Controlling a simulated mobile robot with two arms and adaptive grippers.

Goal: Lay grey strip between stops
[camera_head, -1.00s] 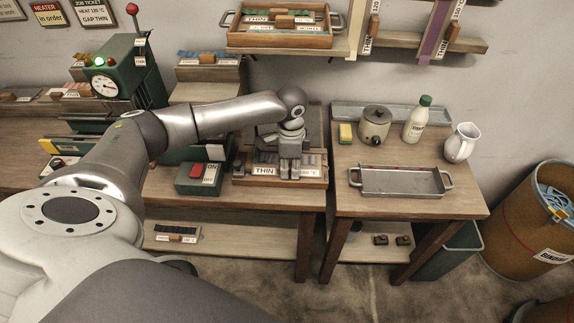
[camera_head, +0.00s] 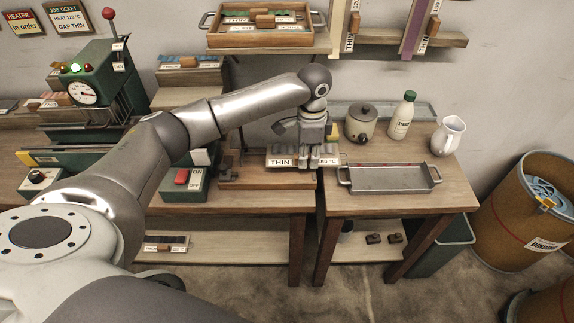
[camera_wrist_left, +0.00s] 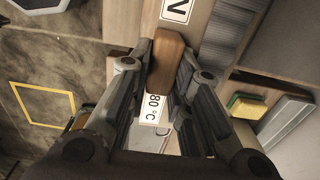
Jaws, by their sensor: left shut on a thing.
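The grey strip (camera_head: 282,162) is a ribbed piece with a white label reading THIN and 80 °C. My left gripper (camera_head: 312,164) is shut on its wooden handle and holds the strip over the right part of the worktop. In the left wrist view the wooden handle (camera_wrist_left: 167,62) sits between the two fingers, with the ribbed grey part (camera_wrist_left: 238,28) beside it. The wooden board (camera_head: 230,180) with small dark stops (camera_head: 227,164) lies on the bench below and left of the strip; its right part is partly hidden. My right gripper is not in view.
A metal tray (camera_head: 392,180) stands on the right table, with a jar (camera_head: 361,124), a bottle (camera_head: 402,116) and a white jug (camera_head: 447,137) behind it. A switch box (camera_head: 186,184) is left of the board. A wooden tray (camera_head: 265,38) sits on the shelf above.

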